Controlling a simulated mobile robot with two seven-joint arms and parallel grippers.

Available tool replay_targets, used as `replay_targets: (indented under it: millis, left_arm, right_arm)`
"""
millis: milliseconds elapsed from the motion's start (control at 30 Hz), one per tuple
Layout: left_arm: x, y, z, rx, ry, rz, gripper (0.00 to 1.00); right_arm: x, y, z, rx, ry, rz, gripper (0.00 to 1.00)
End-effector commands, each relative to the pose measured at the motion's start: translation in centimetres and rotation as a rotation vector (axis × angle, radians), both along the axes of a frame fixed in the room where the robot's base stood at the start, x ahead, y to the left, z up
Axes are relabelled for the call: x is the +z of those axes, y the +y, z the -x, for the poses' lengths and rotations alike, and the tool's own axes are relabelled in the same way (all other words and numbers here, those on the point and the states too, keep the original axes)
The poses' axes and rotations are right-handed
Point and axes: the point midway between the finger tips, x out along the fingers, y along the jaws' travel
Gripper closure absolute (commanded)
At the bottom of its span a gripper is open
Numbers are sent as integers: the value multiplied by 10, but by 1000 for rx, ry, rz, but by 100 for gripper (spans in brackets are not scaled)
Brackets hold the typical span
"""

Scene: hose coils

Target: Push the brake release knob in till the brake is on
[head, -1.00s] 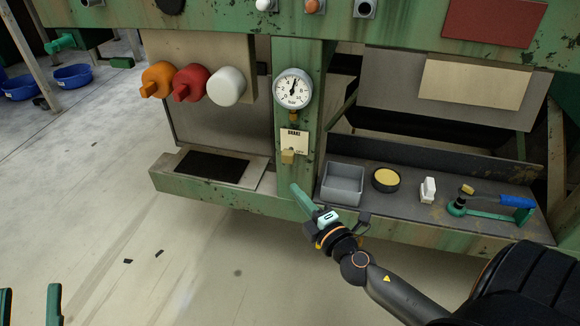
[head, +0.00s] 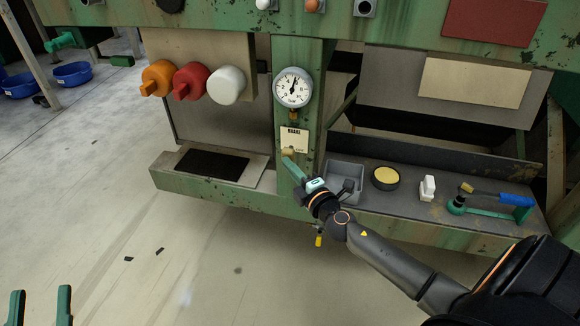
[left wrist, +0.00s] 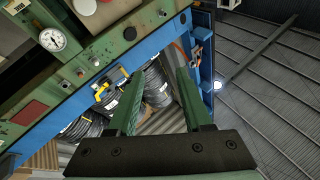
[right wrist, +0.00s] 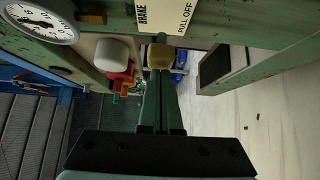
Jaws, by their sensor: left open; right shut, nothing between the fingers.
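The brake release knob (head: 288,151) is a small tan block on the green post (head: 311,150), just under the label (head: 293,138) reading BRAKE. In the right wrist view the knob (right wrist: 160,55) stands out from the post on a short stem, and the label (right wrist: 187,18) reads PULL OFF. My right gripper (head: 285,160) is shut and empty, its fingertips (right wrist: 160,73) right at the knob's face. I cannot tell whether they touch it. My left gripper (head: 40,292) is open and empty at the lower left, far from the post.
A round gauge (head: 293,88) is above the label. Orange (head: 156,78), red (head: 189,82) and white (head: 226,86) knobs are to the left. A grey bin (head: 345,172), a yellow-topped tin (head: 385,178) and a blue-handled tool (head: 516,201) sit on the right shelf.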

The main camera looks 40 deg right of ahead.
Motion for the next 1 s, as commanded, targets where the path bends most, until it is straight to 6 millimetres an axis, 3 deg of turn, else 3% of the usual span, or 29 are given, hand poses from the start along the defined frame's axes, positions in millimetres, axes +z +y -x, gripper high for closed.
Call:
replay_targets:
  millis: [167, 300, 467, 1000]
  left_arm:
    - [2, -1, 2, -3, -21, -2, 50]
    - [34, -4, 16, -31, -167, -5, 50]
    - [52, -6, 27, -46, -253, -6, 50]
    - [54, -6, 28, -47, -259, -6, 50]
  right_arm:
    - [-1, -5, -4, -1, -1, 1, 100]
    - [-2, -19, -16, -3, -1, 2, 100]
    - [0, -29, -24, -2, -1, 1, 100]
    - [3, -34, -26, -12, -5, 3, 100]
